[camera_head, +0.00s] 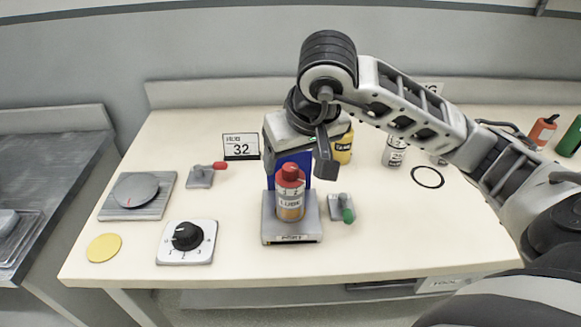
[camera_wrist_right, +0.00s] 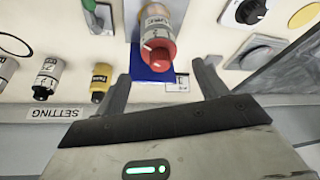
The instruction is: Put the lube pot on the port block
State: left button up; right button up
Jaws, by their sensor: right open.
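The lube pot (camera_head: 290,203), an amber bottle with a white label and a red cap, stands upright on the grey port block (camera_head: 282,238) near the middle of the table. The pot also shows in the right wrist view (camera_wrist_right: 158,50), where the port block is mostly hidden behind it. My right gripper (camera_head: 298,158) is open and empty, just behind and above the pot. In the wrist view its two fingers (camera_wrist_right: 163,86) are spread, with the red cap ahead of the gap and apart from them. My left gripper is not in view.
A blue panel (camera_head: 306,160) stands behind the pot. A green-handled lever (camera_head: 345,208) is right of the block, a dial (camera_head: 187,240) and a red-handled lever (camera_head: 202,175) left. A yellow pot (camera_head: 343,150) and white-labelled bottle (camera_head: 394,152) stand behind. The table's front right is clear.

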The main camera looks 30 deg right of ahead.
jog(key=v, duration=0.5)
jog(key=shift+r, duration=0.1)
dwell(0.4)
